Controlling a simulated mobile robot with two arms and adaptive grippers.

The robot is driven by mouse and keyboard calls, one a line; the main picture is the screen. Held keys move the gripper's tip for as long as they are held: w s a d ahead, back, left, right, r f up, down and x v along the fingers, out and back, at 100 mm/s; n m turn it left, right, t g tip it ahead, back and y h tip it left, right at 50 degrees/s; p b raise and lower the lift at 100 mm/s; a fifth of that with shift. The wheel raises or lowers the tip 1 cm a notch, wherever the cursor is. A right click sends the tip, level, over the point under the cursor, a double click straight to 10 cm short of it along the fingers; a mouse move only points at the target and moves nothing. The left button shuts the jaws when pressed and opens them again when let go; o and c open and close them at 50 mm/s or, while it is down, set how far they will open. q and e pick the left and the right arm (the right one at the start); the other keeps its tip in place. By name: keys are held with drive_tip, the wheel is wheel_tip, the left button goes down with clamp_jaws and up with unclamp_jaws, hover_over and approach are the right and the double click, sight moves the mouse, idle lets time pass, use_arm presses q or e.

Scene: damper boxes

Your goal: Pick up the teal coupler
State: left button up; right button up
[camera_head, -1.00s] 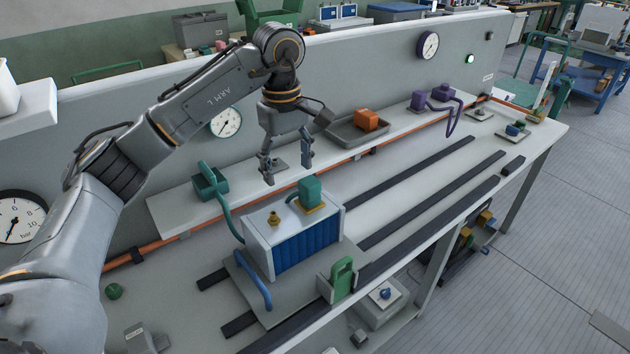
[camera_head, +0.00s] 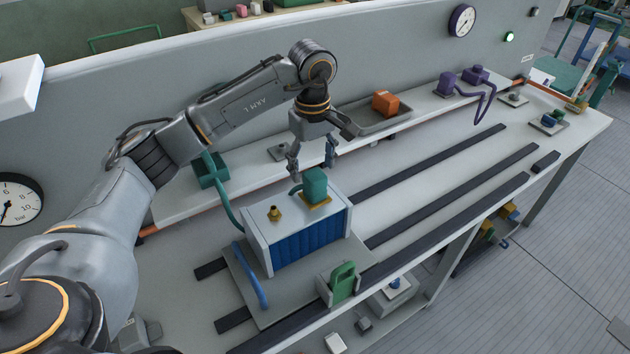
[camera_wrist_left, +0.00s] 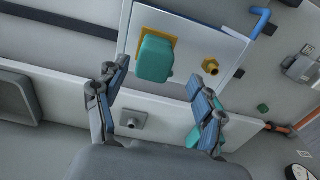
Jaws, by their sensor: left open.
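A teal coupler block (camera_head: 315,185) sits on a yellow plate on top of the white box with blue ribs (camera_head: 252,243). A short teal curved piece shows at its left side. A second teal block (camera_head: 209,169) with a teal hose is on the back shelf. My left gripper (camera_head: 311,165) is open and empty, pointing down just above and behind the block on the box. In the left wrist view the block (camera_wrist_left: 155,57) appears near and between the open fingertips (camera_wrist_left: 158,75), without clear contact. My right gripper is not in view.
A brass fitting (camera_head: 274,213) stands on the box top. A green piece (camera_head: 343,283) stands at the front. Dark rails (camera_head: 455,199) cross the bench to the right.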

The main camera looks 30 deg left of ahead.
sight(315, 175)
use_arm(q)
drive_tip(key=shift+f, duration=0.3)
drive_tip(key=f, duration=0.1)
drive_tip(key=f+p, duration=0.2)
drive_tip(key=f, duration=0.1)
drive_tip(key=shift+w+d+f, duration=0.1)
drive_tip(key=shift+w, duration=0.25)
drive_tip(key=shift+f+p, duration=0.3)
drive_tip(key=shift+f, duration=0.05)
drive_tip(key=shift+c, duration=0.4)
drive_tip(key=c, duration=1.3)
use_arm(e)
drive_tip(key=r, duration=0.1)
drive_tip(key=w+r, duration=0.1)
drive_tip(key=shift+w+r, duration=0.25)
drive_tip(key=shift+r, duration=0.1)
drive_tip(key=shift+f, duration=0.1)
